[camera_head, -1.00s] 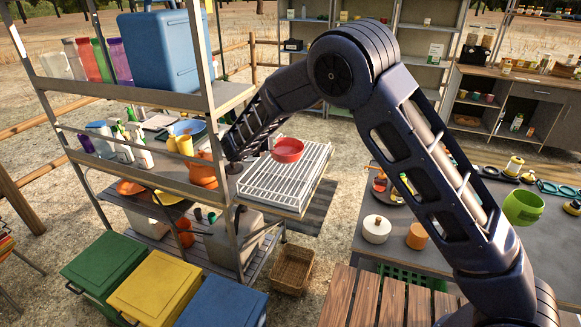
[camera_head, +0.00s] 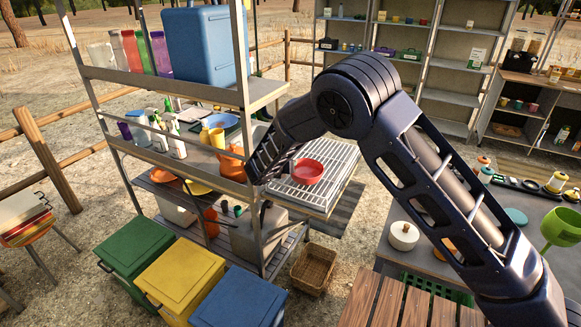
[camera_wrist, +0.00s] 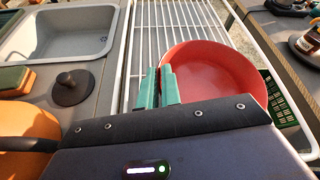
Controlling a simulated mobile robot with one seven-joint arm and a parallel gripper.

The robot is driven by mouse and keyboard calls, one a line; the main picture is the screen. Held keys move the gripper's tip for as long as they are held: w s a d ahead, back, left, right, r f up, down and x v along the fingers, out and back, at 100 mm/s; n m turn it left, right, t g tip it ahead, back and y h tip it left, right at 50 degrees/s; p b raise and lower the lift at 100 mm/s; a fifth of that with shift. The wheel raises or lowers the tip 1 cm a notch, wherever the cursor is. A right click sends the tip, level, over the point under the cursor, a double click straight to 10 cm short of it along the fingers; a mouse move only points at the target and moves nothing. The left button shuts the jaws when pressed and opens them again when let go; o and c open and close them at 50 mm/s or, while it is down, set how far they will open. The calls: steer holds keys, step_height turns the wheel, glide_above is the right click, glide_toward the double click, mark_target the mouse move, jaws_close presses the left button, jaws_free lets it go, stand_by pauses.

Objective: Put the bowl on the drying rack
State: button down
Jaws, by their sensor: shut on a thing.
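The red bowl (camera_head: 308,171) is upright over the drying rack (camera_head: 340,160), a white wire grid beside the shelf unit. In the wrist view the bowl (camera_wrist: 212,75) covers the right part of the rack (camera_wrist: 150,35) and overlaps its right edge. My gripper (camera_wrist: 160,88) has its teal fingers shut on the bowl's left rim. In the head view the fingers are mostly hidden by my arm. I cannot tell whether the bowl touches the wires.
A grey sink basin (camera_wrist: 65,30) and a dark round-based object (camera_wrist: 72,89) lie left of the rack. An orange jug (camera_head: 231,162) stands on the shelf near my forearm. The rack's left wires look clear. A wicker basket (camera_head: 314,268) is on the ground below.

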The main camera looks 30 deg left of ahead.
steer(key=shift+f, duration=0.6)
steer(key=c, duration=1.6)
jaws_free()
steer(key=v, duration=1.2)
